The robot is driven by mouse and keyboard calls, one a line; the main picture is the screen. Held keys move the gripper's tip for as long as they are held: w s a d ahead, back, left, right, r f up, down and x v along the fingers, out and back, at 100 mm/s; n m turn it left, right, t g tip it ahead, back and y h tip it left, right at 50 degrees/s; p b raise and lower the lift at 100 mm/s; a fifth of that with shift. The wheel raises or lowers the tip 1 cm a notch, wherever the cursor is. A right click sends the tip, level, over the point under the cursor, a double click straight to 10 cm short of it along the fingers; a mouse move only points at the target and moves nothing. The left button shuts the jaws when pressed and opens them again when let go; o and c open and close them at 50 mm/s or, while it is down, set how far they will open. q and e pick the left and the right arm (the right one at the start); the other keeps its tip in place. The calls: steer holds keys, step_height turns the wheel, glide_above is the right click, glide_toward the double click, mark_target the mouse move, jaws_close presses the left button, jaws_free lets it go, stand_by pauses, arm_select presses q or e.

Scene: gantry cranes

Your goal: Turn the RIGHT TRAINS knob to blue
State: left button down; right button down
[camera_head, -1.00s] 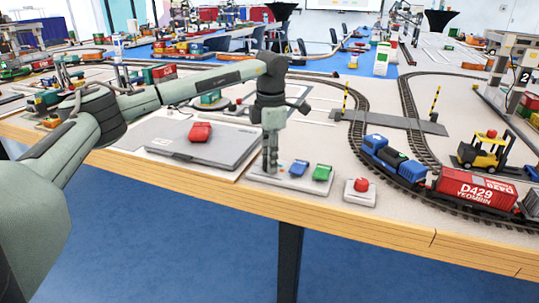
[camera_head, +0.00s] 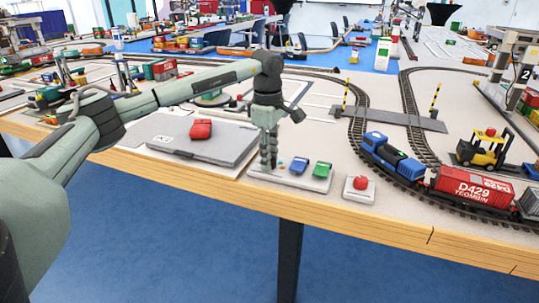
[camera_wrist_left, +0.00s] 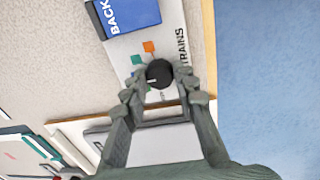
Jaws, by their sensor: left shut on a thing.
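The control panel (camera_head: 318,183), a pale plate, lies at the table's front edge and carries a blue block (camera_head: 299,166) and a green block (camera_head: 322,169). My left gripper (camera_head: 269,165) points down onto its left end. In the left wrist view the black round knob (camera_wrist_left: 160,73) sits between the fingertips of my left gripper (camera_wrist_left: 158,87), which are shut on its sides. A short white line on the knob points left in that view. Orange and green marks lie beside it. Only "TRAINS" reads on the panel; the blue block reads "BACK". My right gripper is not in view.
A grey flat case (camera_head: 205,150) with a red piece (camera_head: 200,129) lies left of the panel. A red button on a small plate (camera_head: 360,183) stands right of it. A train (camera_head: 470,185) on curved track and a yellow forklift (camera_head: 482,148) are farther right.

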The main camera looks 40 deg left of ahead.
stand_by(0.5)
arm_select(q)
steer(key=c, duration=1.2)
jaws_free()
steer(key=r, duration=1.2)
steer(key=shift+s+d, duration=0.1)
steer(key=shift+s, duration=0.2)
